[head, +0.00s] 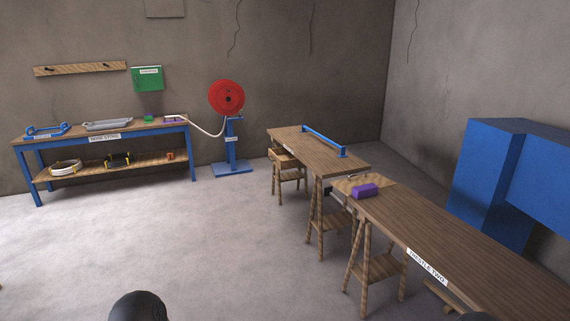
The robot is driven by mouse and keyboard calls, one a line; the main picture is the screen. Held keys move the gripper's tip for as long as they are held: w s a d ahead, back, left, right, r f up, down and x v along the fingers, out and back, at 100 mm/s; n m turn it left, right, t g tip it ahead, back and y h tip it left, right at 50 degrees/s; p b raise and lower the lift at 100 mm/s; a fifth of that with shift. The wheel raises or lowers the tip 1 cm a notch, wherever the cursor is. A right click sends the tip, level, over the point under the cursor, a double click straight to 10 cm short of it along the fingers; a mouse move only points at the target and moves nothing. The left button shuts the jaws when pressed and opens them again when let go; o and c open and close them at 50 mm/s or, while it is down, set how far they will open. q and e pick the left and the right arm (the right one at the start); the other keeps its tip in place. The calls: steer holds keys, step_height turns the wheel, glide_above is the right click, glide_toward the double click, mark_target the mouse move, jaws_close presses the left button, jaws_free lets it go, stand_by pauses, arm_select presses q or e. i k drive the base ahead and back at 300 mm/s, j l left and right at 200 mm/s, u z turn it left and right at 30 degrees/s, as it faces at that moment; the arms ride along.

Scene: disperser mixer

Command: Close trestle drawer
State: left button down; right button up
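Two wooden trestle tables stand to the right in the head view. A small wooden drawer (284,158) shows under the left edge of the far trestle table (310,148); it sticks out from under the top and looks open. The near trestle table (440,240) carries a label reading "TRESTLE TWO". Wooden pieces show under its front edge at lower right, but I cannot tell whether they belong to a drawer. Neither of my grippers is in view.
A blue-framed bench (110,134) with trays and coils stands along the back wall. A red reel on a blue stand (231,150) is beside it. A purple block (364,191) lies on the near table. Blue cabinets (490,180) stand at right. The grey floor (200,240) is clear.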

mark_target(280, 157)
steer(key=i+j+u, duration=0.25)
steer(key=i+u, duration=0.2)
steer(key=i, duration=0.55)
steer(key=i+l+u, duration=0.1)
steer(key=i+u, duration=0.35)
steer(key=i, duration=0.5)
steer(key=i+z, duration=0.25)
steer(key=i, duration=0.4)
steer(key=i+z, duration=0.25)
steer(key=i, duration=0.45)
steer(key=i+j+z, duration=0.25)
steer(key=i, duration=0.4)
steer(key=i+z, duration=0.25)
steer(key=i, duration=0.65)
steer(key=i+z, duration=0.2)
steer(key=i, duration=0.65)
